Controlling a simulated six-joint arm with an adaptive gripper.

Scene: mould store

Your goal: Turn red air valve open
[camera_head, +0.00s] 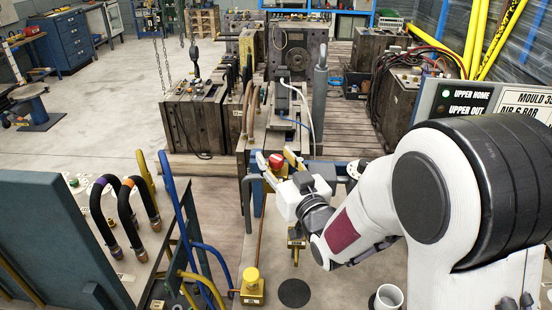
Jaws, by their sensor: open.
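A small red part (277,162), which looks like the red air valve's handle, shows near the middle of the view at the end of a blue frame. My gripper (277,155) reaches in from the right. Its two pale fingers stand apart, one on each side of the red part in the picture. The jaws are open. I cannot tell whether a finger touches the red part. The gripper's white body hides the lower right of that area, so the handle's angle and the valve body are not clear.
A lettered sign panel (480,103) is at right. A white cup (388,297) is at the bottom.

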